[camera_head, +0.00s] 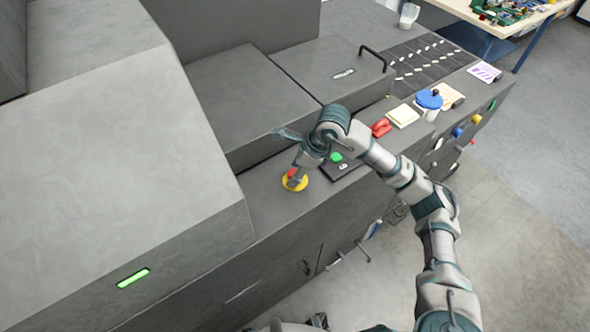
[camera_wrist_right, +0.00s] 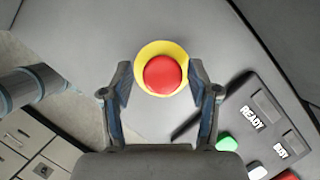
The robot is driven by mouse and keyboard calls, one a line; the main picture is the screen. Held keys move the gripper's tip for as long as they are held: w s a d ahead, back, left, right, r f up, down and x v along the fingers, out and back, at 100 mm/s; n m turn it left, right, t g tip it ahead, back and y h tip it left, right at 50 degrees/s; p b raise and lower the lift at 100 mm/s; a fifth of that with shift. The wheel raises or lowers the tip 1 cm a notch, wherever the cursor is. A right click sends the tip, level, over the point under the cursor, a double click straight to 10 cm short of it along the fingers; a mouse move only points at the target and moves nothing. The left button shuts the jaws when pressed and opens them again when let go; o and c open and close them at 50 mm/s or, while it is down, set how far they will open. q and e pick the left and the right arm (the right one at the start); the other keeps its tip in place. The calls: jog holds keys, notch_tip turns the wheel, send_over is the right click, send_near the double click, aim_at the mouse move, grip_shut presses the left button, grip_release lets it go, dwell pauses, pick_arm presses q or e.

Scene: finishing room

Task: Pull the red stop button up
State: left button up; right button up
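The red stop button (camera_wrist_right: 162,75) is a round red cap on a yellow collar, and shows head-on in the right wrist view. In the head view, the red cap (camera_head: 292,173) is partly covered by my right gripper (camera_head: 297,171), and the yellow base (camera_head: 295,186) shows around it on the grey machine ledge. In the right wrist view, the two fingers are spread, one on each side of the button, with gaps between them and the red cap. Whether a fingertip touches the yellow collar cannot be told. My left gripper is not in view.
A dark panel (camera_head: 335,170) with a green button and READY and BUSY labels sits right beside the stop button. Grey machine housings (camera_head: 110,150) rise behind and to the left. A red object (camera_head: 381,127), notepad (camera_head: 403,115) and blue-lidded cup (camera_head: 429,101) stand further right.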

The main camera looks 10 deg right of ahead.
jog(key=shift+d, duration=0.5)
jog(key=c, duration=0.8)
jog(key=shift+f, duration=0.1)
grip_shut()
jog(key=shift+a+r, duration=0.1)
jog(key=shift+r, duration=0.7)
jog(key=shift+w, duration=0.1)
jog(key=o, duration=1.2)
grip_release()
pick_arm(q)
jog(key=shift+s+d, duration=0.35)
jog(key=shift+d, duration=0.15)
pick_arm(e)
jog(key=shift+d, duration=0.2)
